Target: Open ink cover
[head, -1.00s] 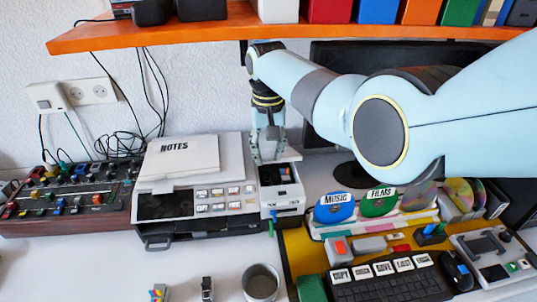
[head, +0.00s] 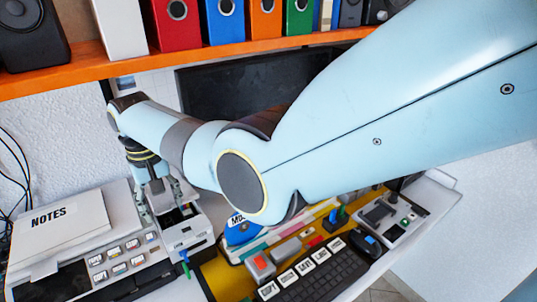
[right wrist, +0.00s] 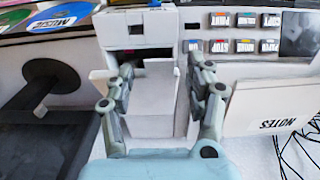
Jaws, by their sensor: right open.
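The ink unit (head: 187,236) is a narrow white box at the right side of the printer. Its top opening is uncovered and dark inside; the opening (right wrist: 140,57) also shows in the right wrist view. The pale ink cover (right wrist: 146,100) is raised at the back of this opening. My right gripper (head: 160,203) is over the back of the ink unit, pointing down. In the right wrist view its fingers (right wrist: 160,68) are apart, one on each side of the cover. I cannot tell whether they touch it. My left gripper is not in view.
The printer (head: 118,268) with labelled buttons and a NOTES pad (head: 50,225) lies left of the ink unit. A keyboard (head: 325,275), discs and a small device (head: 385,220) stand to the right. An orange shelf (head: 80,72) with binders runs above; a dark monitor (head: 230,95) is behind.

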